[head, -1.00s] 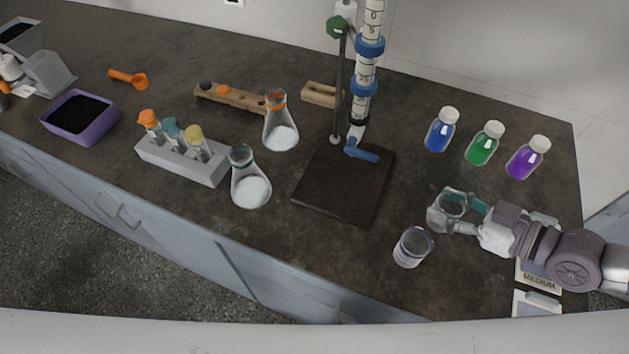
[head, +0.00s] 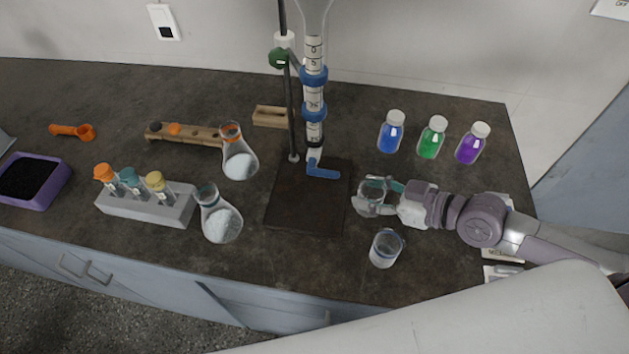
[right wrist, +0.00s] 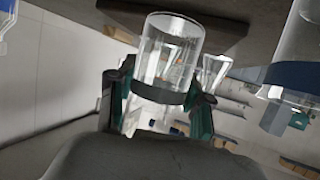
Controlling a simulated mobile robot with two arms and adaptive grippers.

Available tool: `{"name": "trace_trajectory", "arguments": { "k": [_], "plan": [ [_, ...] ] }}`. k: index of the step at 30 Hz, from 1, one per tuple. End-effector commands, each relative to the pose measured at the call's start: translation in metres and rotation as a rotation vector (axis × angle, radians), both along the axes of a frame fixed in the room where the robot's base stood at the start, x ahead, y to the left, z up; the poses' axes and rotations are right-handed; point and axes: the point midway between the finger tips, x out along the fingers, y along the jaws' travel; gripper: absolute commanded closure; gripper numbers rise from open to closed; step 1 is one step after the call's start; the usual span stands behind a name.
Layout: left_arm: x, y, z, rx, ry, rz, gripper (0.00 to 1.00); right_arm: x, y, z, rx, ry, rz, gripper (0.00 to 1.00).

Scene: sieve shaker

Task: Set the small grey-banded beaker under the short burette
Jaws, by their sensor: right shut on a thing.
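My right gripper (head: 368,196) is shut on a small clear beaker (head: 373,189). In the right wrist view this beaker (right wrist: 168,55) has a dark grey band, and the fingers are on either side of it. It appears empty and is at the right edge of the stand's dark base plate, not below the burette tip. Its height over the bench is hard to tell. The burette (head: 314,95), with blue bands and a blue stopcock (head: 323,171), hangs over the base plate (head: 290,210). Its top is cut off in the head view. My left gripper is not in view.
A blue-banded beaker (head: 386,250) stands just in front of my right gripper. Blue (head: 391,133), green (head: 432,138) and purple (head: 471,144) bottles stand behind it. Flasks (head: 221,224) (head: 238,160) and a tube rack (head: 150,203) are left of the plate. The plate's top is clear.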

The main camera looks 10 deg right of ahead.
Motion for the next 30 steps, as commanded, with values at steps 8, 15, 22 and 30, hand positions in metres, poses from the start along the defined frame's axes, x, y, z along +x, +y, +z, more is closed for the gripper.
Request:
{"name": "trace_trajectory", "arguments": {
  "k": [8, 15, 22, 30],
  "plan": [
    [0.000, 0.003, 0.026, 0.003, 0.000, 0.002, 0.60, 0.019, 0.045, 0.005, 0.008, -0.001, -0.002, 0.85],
    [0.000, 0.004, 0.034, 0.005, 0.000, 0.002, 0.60, 0.029, 0.068, 0.001, 0.002, 0.001, -0.001, 0.85],
    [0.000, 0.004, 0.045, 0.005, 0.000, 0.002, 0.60, 0.040, 0.093, 0.004, 0.007, 0.000, -0.002, 0.85],
    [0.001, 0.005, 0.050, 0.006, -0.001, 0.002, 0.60, 0.043, 0.104, -0.015, 0.000, 0.003, 0.000, 0.85]
  ]
}}
